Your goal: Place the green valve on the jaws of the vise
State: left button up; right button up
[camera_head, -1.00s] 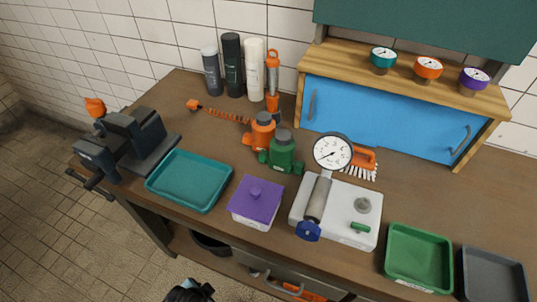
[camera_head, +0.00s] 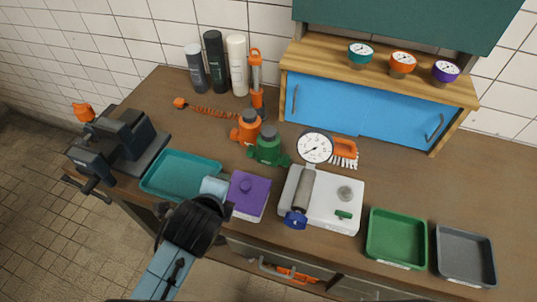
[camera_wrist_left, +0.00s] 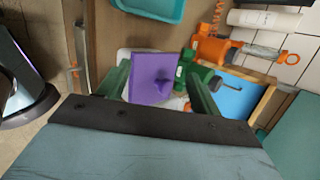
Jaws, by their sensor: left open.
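The green valve (camera_head: 268,147) stands upright on the workbench, in front of an orange valve (camera_head: 248,127). The vise (camera_head: 128,138) is at the left end of the bench, with a small orange piece (camera_head: 83,112) at its top left. My left gripper (camera_head: 220,193) is over the front of the bench, by the purple-lidded box and the teal tray's right end. The left wrist view shows its two green fingers (camera_wrist_left: 160,88) spread apart and empty, with the purple lid between them. The green valve (camera_wrist_left: 186,70) shows there just beyond the right finger. My right gripper is not visible.
The teal tray (camera_head: 180,165) lies between the vise and the purple-lidded box (camera_head: 250,185). A white gauge unit (camera_head: 345,205) stands right of the box. Green (camera_head: 398,222) and grey (camera_head: 465,240) trays lie further right. Bottles (camera_head: 215,60) stand at the back.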

aim_at(269, 133)
pick_arm(q)
jog(key=w+d+r+m+t, duration=0.1)
jog(key=d+m, duration=0.1)
jog(key=m, duration=0.1)
jog(key=w+d+r+m, duration=0.1)
jog(key=w+m, duration=0.1)
jog(key=m, duration=0.1)
jog(key=w+d+r+m+t, duration=0.1)
jog(key=w+d+m, duration=0.1)
jog(key=m, duration=0.1)
jog(key=shift+d+t+h, duration=0.3)
jog(key=shift+d, duration=0.05)
jog(key=w+d+m, duration=0.1)
jog(key=w+m, duration=0.1)
jog(key=w, duration=0.1)
jog(key=w+d+f+m+t, duration=0.1)
jog(key=w+d+m, duration=0.1)
jog(key=w, duration=0.1)
jog(key=w+d+m+b, duration=0.1)
jog(key=w+m, duration=0.2)
jog(key=shift+w+d+f+t+h, duration=0.3)
jog(key=shift+d+h, duration=0.1)
jog(key=shift+b+x, duration=0.3)
jog(key=shift+x, duration=2.35)
jog(key=shift+w+r, duration=0.1)
jog(key=shift+r, duration=0.05)
jog(key=shift+c, duration=0.4)
grip_shut()
jog(key=shift+d+r, duration=0.1)
